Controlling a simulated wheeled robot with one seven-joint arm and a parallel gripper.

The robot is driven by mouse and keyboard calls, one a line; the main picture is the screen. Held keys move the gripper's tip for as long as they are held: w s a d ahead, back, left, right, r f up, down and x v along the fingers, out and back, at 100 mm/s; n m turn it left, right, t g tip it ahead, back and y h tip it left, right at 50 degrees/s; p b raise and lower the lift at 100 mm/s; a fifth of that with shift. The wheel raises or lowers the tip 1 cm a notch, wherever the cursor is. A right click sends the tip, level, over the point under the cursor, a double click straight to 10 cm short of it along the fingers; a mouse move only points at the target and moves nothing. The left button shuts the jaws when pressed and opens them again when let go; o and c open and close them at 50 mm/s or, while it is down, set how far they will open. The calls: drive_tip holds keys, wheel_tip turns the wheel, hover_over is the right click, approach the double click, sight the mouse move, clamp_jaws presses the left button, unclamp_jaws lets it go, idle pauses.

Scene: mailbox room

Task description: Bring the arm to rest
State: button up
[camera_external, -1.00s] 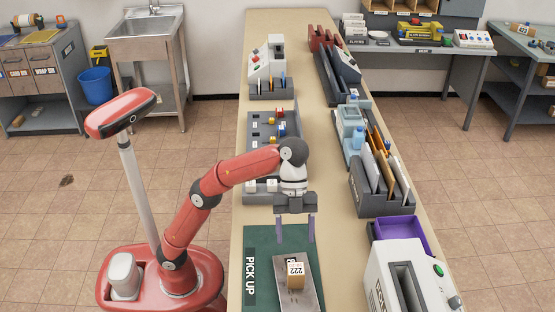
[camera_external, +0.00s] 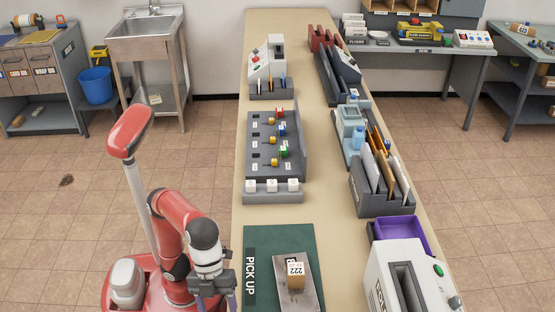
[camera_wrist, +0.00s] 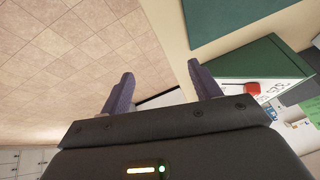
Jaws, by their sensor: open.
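My gripper (camera_external: 212,300) hangs low beside the left edge of the table, over my base. In the wrist view my gripper (camera_wrist: 160,92) shows two purple fingers spread apart with nothing between them. The arm is folded back close to my base, clear of the table top. The lower ends of the fingers are cut off by the frame in the external view.
The long table (camera_external: 280,217) runs to my right. On it lie a green pick-up mat (camera_external: 262,240), a metal tray (camera_external: 295,302) with a small box (camera_external: 296,275) marked 222, and a key board (camera_external: 265,165). The tiled floor (camera_external: 70,230) left of my base is free.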

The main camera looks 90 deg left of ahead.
drive_tip(key=s+d+f+m+t+b, duration=0.15)
drive_tip(key=s+f+b, duration=0.25)
drive_tip(key=s+f, duration=1.15)
drive_tip(key=w+a+f+n+y+p, duration=0.1)
drive_tip(key=w+a+f+n+y, duration=0.1)
drive_tip(key=w+a+n, duration=0.45)
drive_tip(key=w+a+f+n+t+y+p, duration=0.1)
drive_tip(key=w+a+f+y, duration=0.15)
drive_tip(key=a, duration=0.65)
drive_tip(key=w+a+f+n+y+p, duration=0.1)
drive_tip(key=w+a+f+n, duration=0.15)
drive_tip(key=w+a, duration=0.4)
drive_tip(key=a+r+n+t+p, duration=0.1)
drive_tip(key=a+r+n+p, duration=0.1)
drive_tip(key=a+n+p, duration=0.3)
drive_tip(key=a+r+n+p, duration=0.2)
drive_tip(key=a+n+p, duration=0.3)
drive_tip(key=a, duration=0.8)
drive_tip(key=shift+s+a+r+n+t, duration=0.2)
drive_tip(key=shift+s+a+n+t, duration=0.2)
drive_tip(key=shift+n, duration=0.45)
drive_tip(key=shift+d, duration=0.1)
